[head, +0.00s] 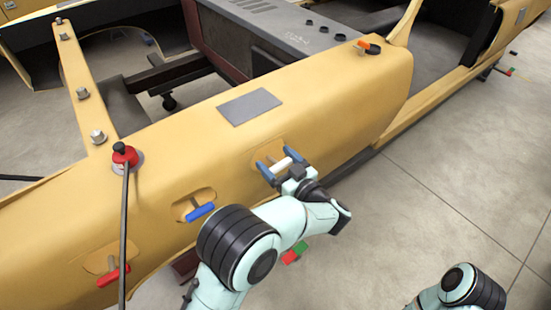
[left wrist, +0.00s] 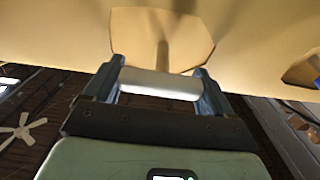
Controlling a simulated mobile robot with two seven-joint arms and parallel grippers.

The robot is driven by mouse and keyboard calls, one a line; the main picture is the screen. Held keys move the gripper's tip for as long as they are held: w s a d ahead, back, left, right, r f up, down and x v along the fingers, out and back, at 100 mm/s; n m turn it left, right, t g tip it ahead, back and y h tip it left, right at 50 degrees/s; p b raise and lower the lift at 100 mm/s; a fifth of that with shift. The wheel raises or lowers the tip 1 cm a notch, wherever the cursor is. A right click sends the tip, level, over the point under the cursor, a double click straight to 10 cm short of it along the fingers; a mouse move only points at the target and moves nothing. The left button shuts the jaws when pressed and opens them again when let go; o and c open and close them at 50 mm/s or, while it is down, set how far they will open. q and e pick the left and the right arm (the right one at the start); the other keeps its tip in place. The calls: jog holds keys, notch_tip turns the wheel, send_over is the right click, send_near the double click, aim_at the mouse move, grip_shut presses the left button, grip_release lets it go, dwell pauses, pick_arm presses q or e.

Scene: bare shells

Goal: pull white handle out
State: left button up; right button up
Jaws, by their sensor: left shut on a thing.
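The white handle (head: 282,165) sits at a recess in the side of the yellow shell (head: 330,95). My left gripper (head: 281,168) is shut on the white handle, one blue finger at each end of it. In the left wrist view the white handle (left wrist: 160,84) lies crosswise between the two fingers of my left gripper (left wrist: 159,86). Behind it a stem runs into the recess (left wrist: 163,38) of the shell. My right gripper is not in the frames; a part of my right arm shows at the bottom right of the head view.
A blue handle (head: 200,212) and a red handle (head: 113,276) sit in recesses to the left on the same shell. A red knob (head: 125,157) with a dark cable is on top. The floor (head: 440,190) at right is clear.

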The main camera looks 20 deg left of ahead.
pick_arm(q)
jog(key=o, duration=1.3)
jog(key=shift+s+d, duration=0.1)
jog(key=shift+d, duration=0.1)
jog(key=shift+s, duration=0.1)
jog(key=b+v, duration=0.1)
jog(key=v, duration=1.2)
jog(key=shift+s+d, duration=0.15)
